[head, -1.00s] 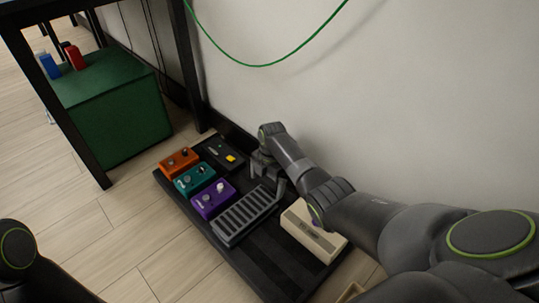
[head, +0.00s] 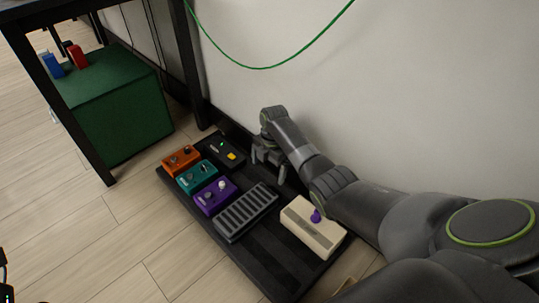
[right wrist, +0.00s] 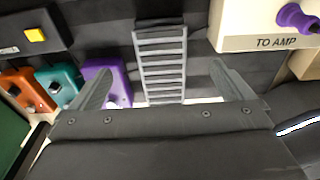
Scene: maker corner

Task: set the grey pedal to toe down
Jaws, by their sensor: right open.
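The grey pedal (head: 246,213) is a long ribbed treadle on the black pedalboard, right of the purple pedal. Its tilt is hard to tell from these views. My right gripper (head: 267,160) is open and empty, near the pedal's wall-side end and apart from it in the head view. In the right wrist view the ribbed grey pedal (right wrist: 160,58) shows between my two spread fingers (right wrist: 160,80). My left gripper is not seen.
Orange (head: 181,160), teal (head: 197,177) and purple (head: 216,197) pedals line the board's left side. A black box with a yellow button (head: 223,150) is behind them. A cream "TO AMP" box (head: 308,229) with a purple plug (head: 315,215) stands right. The wall (head: 400,110) is close behind.

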